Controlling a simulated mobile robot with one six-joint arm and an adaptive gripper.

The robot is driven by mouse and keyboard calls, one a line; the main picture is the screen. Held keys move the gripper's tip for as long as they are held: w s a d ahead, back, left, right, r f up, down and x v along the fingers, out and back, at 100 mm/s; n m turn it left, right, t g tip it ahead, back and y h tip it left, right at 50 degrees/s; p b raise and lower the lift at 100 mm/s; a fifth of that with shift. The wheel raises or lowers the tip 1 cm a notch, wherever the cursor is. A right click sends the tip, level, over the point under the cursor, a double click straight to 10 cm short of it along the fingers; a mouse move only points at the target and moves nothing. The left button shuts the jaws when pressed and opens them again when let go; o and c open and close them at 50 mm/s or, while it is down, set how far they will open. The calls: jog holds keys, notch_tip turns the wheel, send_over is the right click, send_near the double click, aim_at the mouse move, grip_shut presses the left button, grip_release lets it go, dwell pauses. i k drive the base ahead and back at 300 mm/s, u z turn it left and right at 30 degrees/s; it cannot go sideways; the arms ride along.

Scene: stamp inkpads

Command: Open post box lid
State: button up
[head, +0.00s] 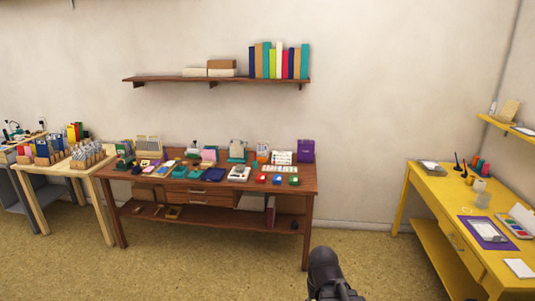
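I cannot make out a post box or its lid for certain in the head view. A purple upright box-like thing (306,151) stands at the right back corner of the brown table, too small to tell what it is. A dark rounded part of my own arm shows at the bottom edge, right of the brown table. My gripper itself is not in view.
The brown wooden table (310,182) against the wall is crowded with small stationery items. A wall shelf (150,79) above holds books. A yellow desk (425,183) stands at the right, a light wooden table (85,171) at the left. The floor (365,262) between brown table and yellow desk is clear.

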aim_at(305, 142)
jog(key=z, duration=0.05)
jog(key=i, duration=2.35)
jog(key=z, duration=0.2)
jog(key=i, duration=1.25)
jog(key=z, duration=0.1)
